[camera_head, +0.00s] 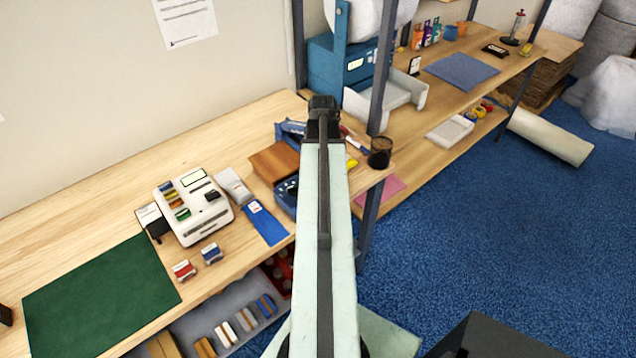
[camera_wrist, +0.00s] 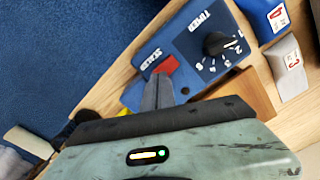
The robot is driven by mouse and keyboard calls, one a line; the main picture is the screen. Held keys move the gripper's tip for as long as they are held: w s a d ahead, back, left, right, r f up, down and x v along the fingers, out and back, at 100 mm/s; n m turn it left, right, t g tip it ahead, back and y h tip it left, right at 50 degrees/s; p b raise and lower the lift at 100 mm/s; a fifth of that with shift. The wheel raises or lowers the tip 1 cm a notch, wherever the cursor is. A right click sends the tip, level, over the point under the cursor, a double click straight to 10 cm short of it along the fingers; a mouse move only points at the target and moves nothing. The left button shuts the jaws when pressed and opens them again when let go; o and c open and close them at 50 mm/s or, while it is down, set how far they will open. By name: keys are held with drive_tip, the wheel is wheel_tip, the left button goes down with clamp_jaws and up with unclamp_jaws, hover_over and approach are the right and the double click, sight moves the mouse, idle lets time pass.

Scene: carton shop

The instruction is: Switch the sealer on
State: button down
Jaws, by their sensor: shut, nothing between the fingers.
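The sealer's blue control panel (camera_wrist: 190,55) fills the upper middle of the wrist view, with white lettering reading SEALER and TIMER. A red switch (camera_wrist: 166,65) sits beside the SEALER lettering. A black timer knob (camera_wrist: 215,43) with a numbered scale is to its right. In the head view the sealer's blue end (camera_head: 285,197) shows partly behind my arm. My gripper (camera_wrist: 158,84) is shut and empty, its tips right at the lower edge of the red switch. I cannot tell whether they touch it. In the head view my gripper (camera_head: 323,104) is mostly hidden by the arm.
A dark cup (camera_head: 380,152) is on the right near a grey post (camera_head: 370,215). A green mat (camera_head: 100,295) lies front left.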

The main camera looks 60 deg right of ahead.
drive_tip(key=shift+f+b, duration=0.75)
drive_tip(key=shift+f, duration=0.05)
drive_tip(key=shift+r, duration=0.1)
wheel_tip(320, 180, up, 7)
drive_tip(key=p, duration=0.7)
idle(0.4)
